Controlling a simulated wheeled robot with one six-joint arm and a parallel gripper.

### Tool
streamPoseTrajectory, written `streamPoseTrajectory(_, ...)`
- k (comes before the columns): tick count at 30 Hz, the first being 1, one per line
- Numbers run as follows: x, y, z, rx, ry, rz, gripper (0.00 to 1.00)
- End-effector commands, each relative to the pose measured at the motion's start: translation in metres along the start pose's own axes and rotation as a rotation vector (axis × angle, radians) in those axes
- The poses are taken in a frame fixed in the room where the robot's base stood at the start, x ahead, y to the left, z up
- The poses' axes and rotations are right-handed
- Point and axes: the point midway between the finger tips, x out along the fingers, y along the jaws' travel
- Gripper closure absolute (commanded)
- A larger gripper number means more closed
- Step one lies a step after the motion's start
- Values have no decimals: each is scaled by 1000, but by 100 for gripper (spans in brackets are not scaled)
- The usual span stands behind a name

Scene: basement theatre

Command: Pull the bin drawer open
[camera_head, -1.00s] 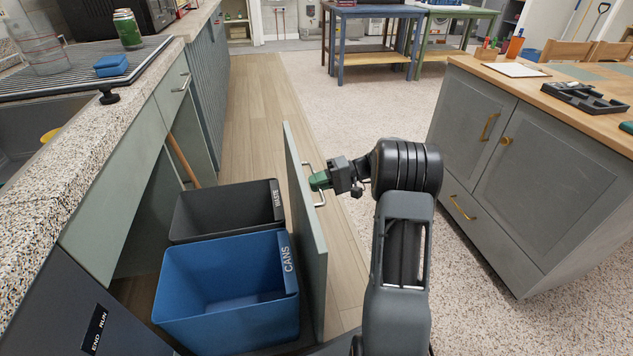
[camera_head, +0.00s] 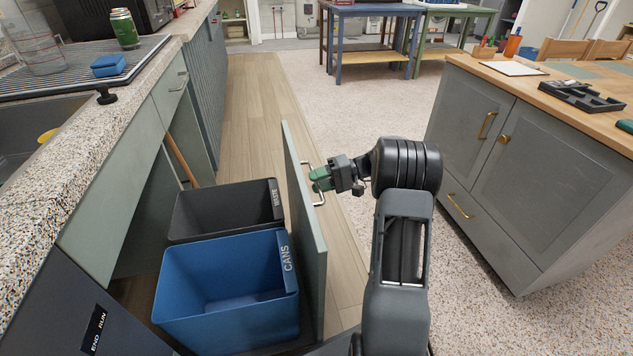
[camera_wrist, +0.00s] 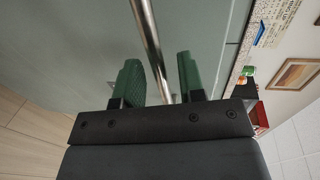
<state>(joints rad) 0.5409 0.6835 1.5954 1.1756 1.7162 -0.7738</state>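The bin drawer is pulled out from under the counter. Its grey-green front panel (camera_head: 306,240) stands well clear of the cabinet and carries a metal bar handle (camera_head: 321,196). Behind the panel are a dark bin marked WASTE (camera_head: 215,205) and a blue bin marked CANS (camera_head: 215,320). My gripper (camera_head: 317,179) is at the handle. In the wrist view its green fingers (camera_wrist: 160,80) are apart, one on each side of the bar (camera_wrist: 150,40), with a gap visible on both sides.
The speckled counter (camera_head: 75,165) with sink and drying mat runs along the left. A grey cabinet (camera_head: 540,170) with a wooden top stands to the right of my arm. Wood floor (camera_head: 255,110) is clear ahead. Blue and green tables stand at the back.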

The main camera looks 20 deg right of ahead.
Motion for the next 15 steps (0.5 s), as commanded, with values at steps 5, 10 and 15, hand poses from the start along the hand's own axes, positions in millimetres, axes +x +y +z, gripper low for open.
streamPoseTrajectory(5, -30, -2, 0, 1, 4, 0, 64)
streamPoseTrajectory(10, -66, -2, 0, 0, 3, 0, 64)
streamPoseTrajectory(15, -97, -2, 0, 1, 2, 0, 64)
